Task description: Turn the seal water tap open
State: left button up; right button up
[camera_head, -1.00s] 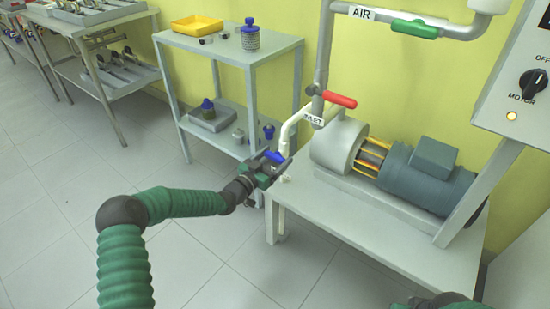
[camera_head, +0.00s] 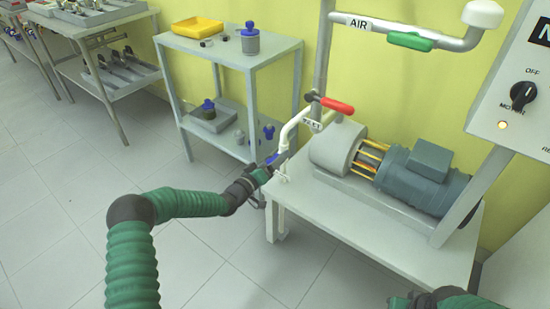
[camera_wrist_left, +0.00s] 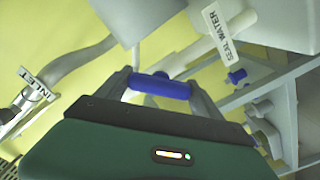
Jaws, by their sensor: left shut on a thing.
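The seal water tap has a blue handle (camera_wrist_left: 160,86), seen between my left gripper's fingers in the left wrist view. A small part of the blue handle (camera_head: 272,158) shows in the head view at the end of the white pipe (camera_head: 287,134). My left gripper (camera_head: 268,168) is shut on the blue handle, and its fingers hide part of it. A "SEAL WATER" label (camera_wrist_left: 221,32) hangs beside the handle in the left wrist view. Part of my right arm (camera_head: 440,298) shows at the bottom right, but its fingertips cannot be made out.
The pump and motor (camera_head: 412,170) stand on a white table (camera_head: 375,225). The red inlet handle (camera_head: 337,106), green air handle (camera_head: 409,41) and motor switch panel (camera_head: 520,90) are nearby. A grey shelf (camera_head: 235,55) stands behind left. The floor in front is clear.

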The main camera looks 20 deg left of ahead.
pick_arm(q)
jog(key=n, duration=0.4)
jog(key=shift+a+n+p, duration=0.2)
jog(key=shift+n+p, duration=0.1)
jog(key=shift+a+f+n, duration=0.1)
jog(key=shift+n, duration=1.8)
jog(key=o, duration=1)
jog(key=shift+c, duration=0.2)
jog(key=o, duration=0.4)
jog(key=shift+f, duration=0.1)
